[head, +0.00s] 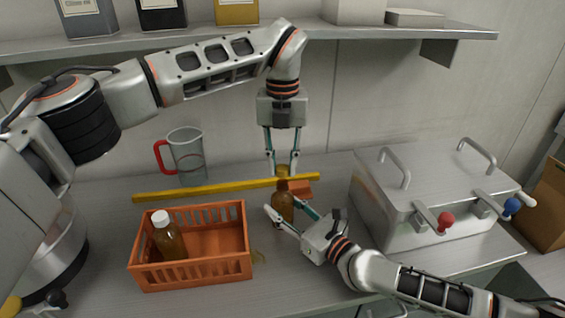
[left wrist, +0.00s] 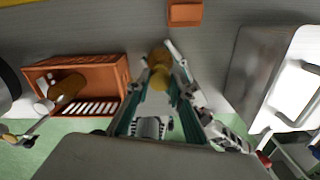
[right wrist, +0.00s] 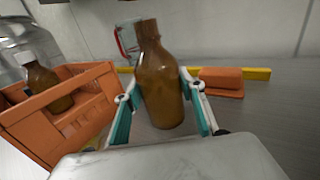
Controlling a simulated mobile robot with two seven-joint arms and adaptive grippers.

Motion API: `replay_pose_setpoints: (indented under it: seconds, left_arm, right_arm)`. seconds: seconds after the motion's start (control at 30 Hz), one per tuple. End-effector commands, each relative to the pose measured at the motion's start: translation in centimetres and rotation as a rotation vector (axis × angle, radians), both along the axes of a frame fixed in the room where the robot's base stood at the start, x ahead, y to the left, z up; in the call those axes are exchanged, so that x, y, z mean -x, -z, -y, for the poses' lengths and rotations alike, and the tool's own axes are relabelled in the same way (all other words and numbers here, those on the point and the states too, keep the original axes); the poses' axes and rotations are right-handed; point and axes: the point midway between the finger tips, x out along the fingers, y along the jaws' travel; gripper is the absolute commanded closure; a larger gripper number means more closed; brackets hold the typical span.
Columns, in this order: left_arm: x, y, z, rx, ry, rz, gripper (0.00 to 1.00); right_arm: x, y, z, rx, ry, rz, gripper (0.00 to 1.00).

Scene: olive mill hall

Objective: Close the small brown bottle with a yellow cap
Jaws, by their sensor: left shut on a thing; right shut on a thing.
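The small brown bottle (head: 282,205) stands on the worktop, seemingly upright; it also shows in the right wrist view (right wrist: 160,85), where its dark neck has no yellow cap on it. My right gripper (head: 288,217) is shut on the bottle's body, one finger on each side. My left gripper (head: 283,169) points down above the bottle, shut on the yellow cap (head: 283,171). The cap also shows between the fingertips in the left wrist view (left wrist: 159,79). It is over the bottle's neck, apparently a little apart from it; exact alignment is hard to tell.
An orange crate (head: 195,272) at left holds a white-capped brown bottle (head: 168,238). Behind are a yellow bar (head: 220,188), an orange block (head: 299,189) and a clear jug with red handle (head: 187,158). A metal box (head: 425,190) stands right; a shelf (head: 350,37) hangs above.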

Motion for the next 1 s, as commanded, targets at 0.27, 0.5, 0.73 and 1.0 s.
replay_pose_setpoints:
  seconds: [0.27,0.5,0.73,1.0]
  left_arm:
    - [0.0,0.7,0.0,0.000,-0.001,0.000,0.86]
    - [0.0,0.7,0.0,0.000,-0.001,0.000,0.86]
    - [0.0,1.2,0.0,0.000,0.001,-0.001,0.86]
    - [0.0,2.4,0.0,0.001,0.005,-0.001,0.86]
  right_arm:
    - [0.0,0.0,0.0,0.000,0.001,0.000,0.99]
    - [0.0,0.0,0.0,0.000,0.001,0.000,0.99]
    - [0.0,0.0,0.0,0.000,0.001,0.000,0.99]
    - [0.0,0.0,0.0,0.000,0.001,0.000,0.99]
